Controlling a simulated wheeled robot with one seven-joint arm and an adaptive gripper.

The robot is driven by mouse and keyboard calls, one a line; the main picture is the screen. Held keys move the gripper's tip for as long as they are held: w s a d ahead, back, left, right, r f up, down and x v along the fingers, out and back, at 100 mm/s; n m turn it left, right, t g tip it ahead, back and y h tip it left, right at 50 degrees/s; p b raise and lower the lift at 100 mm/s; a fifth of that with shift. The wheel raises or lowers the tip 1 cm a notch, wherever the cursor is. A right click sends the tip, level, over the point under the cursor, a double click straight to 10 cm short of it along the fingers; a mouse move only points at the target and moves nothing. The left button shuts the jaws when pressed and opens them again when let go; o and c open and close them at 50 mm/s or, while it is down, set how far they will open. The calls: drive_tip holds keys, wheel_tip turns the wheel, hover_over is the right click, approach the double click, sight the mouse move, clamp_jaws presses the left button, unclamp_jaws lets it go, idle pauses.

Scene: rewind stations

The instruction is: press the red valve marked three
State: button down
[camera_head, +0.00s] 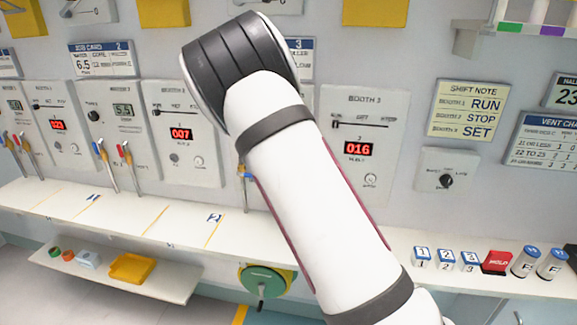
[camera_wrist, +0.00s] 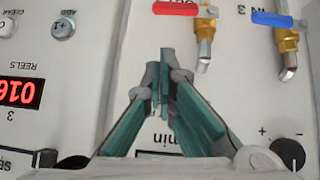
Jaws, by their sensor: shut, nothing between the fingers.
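In the wrist view, which looks upside down, a valve with a red handle (camera_wrist: 177,8) and a brass body sits at the top edge of a pale panel. A valve with a blue handle (camera_wrist: 272,19) sits to its right, beside a label that seems to read "IN 3". My gripper (camera_wrist: 160,78) is shut and empty, its teal fingers together below and left of the red handle, apart from it. In the head view my arm hides the gripper and the red valve; a blue handle (camera_head: 245,174) shows at the arm's left edge, by the Booth 3 panel (camera_head: 385,100).
A red "016" display (camera_wrist: 20,93) and a round add button (camera_wrist: 63,26) are at the left in the wrist view. A black knob (camera_wrist: 287,150) is at the lower right. A white shelf (camera_head: 150,215) runs below the panels, with labelled blocks and cans at its right end.

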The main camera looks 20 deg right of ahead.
drive_tip(key=v, duration=0.6)
drive_tip(key=shift+s+r, duration=0.1)
drive_tip(key=shift+s, duration=0.05)
drive_tip(key=s+a+r+n+y, duration=0.2)
drive_tip(key=s+a+r, duration=0.1)
drive_tip(key=s, duration=1.1)
drive_tip(key=s+a+r+n+y, duration=0.2)
drive_tip(key=s+a, duration=0.3)
drive_tip(key=s, duration=0.8)
drive_tip(key=s+a+r+n+g+y, duration=0.1)
drive_tip(key=s+a+r, duration=0.3)
drive_tip(key=s, duration=1)
drive_tip(key=shift+s+a+r+n+y+b, duration=0.25)
drive_tip(key=shift+s+r+n+y+b, duration=0.2)
drive_tip(key=shift+n, duration=0.45)
drive_tip(key=shift+w, duration=0.1)
